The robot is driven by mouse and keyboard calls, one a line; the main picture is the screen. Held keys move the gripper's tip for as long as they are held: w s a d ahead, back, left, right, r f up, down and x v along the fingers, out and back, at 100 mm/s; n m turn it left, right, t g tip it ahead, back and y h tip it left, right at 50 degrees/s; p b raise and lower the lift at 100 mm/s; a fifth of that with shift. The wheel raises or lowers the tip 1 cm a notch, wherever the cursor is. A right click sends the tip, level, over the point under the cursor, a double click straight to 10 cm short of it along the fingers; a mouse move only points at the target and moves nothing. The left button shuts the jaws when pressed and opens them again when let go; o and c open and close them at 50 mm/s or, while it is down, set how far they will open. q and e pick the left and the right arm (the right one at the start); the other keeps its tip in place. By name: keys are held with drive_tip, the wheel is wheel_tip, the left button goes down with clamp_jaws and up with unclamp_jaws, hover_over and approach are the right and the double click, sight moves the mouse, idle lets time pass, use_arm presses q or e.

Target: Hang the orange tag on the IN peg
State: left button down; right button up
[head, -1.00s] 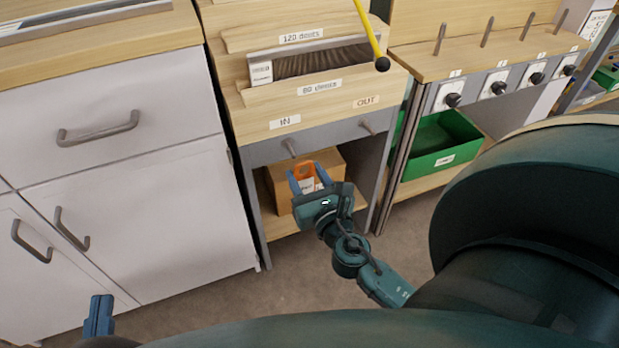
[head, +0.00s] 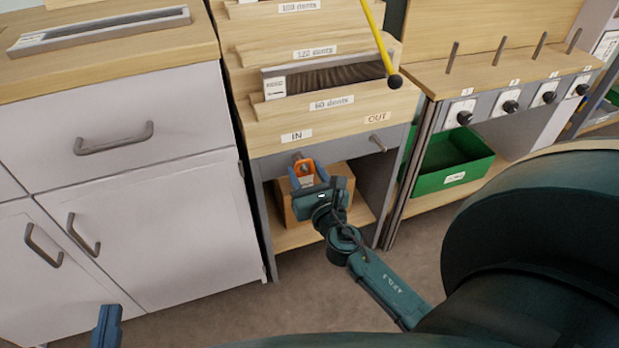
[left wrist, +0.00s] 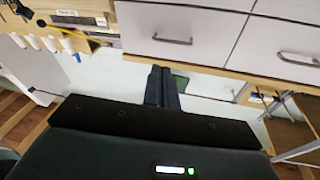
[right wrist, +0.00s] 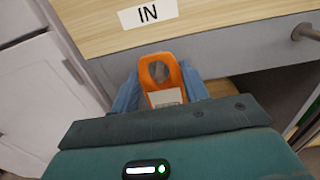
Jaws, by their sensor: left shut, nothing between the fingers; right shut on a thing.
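The orange tag (head: 304,168) is held upright between the blue fingers of my right gripper (head: 310,174), in front of the grey rail under the IN label (head: 296,135). In the right wrist view the tag (right wrist: 176,77) has a large hole at its top and a white label below. The IN peg (head: 297,155) is mostly hidden behind the tag. Something grey shows through the hole, but I cannot tell whether the peg passes through it. The OUT peg (head: 378,143) is bare, to the right. My left gripper (head: 107,326) is shut and empty, low at the left.
A cardboard box (head: 285,203) sits on the shelf below the rail. A yellow rod with a black end (head: 394,81) hangs over the reed rack. White cabinets (head: 120,180) stand at left and a green bin (head: 455,165) at right.

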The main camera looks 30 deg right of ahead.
drive_tip(key=shift+w+d, duration=0.15)
drive_tip(key=shift+w, duration=0.4)
drive_tip(key=shift+w+f, duration=0.35)
use_arm(q)
drive_tip(key=shift+w+b, duration=0.15)
drive_tip(key=shift+b, duration=0.3)
use_arm(e)
drive_tip(key=shift+w+d+f, duration=0.15)
drive_tip(key=shift+w+f, duration=0.1)
use_arm(q)
drive_tip(key=shift+d, duration=0.1)
use_arm(e)
drive_tip(key=o, duration=1)
drive_tip(key=shift+o, duration=0.6)
drive_tip(key=o, duration=0.4)
use_arm(q)
drive_tip(key=shift+f, duration=0.15)
use_arm(e)
drive_tip(key=shift+f, duration=0.1)
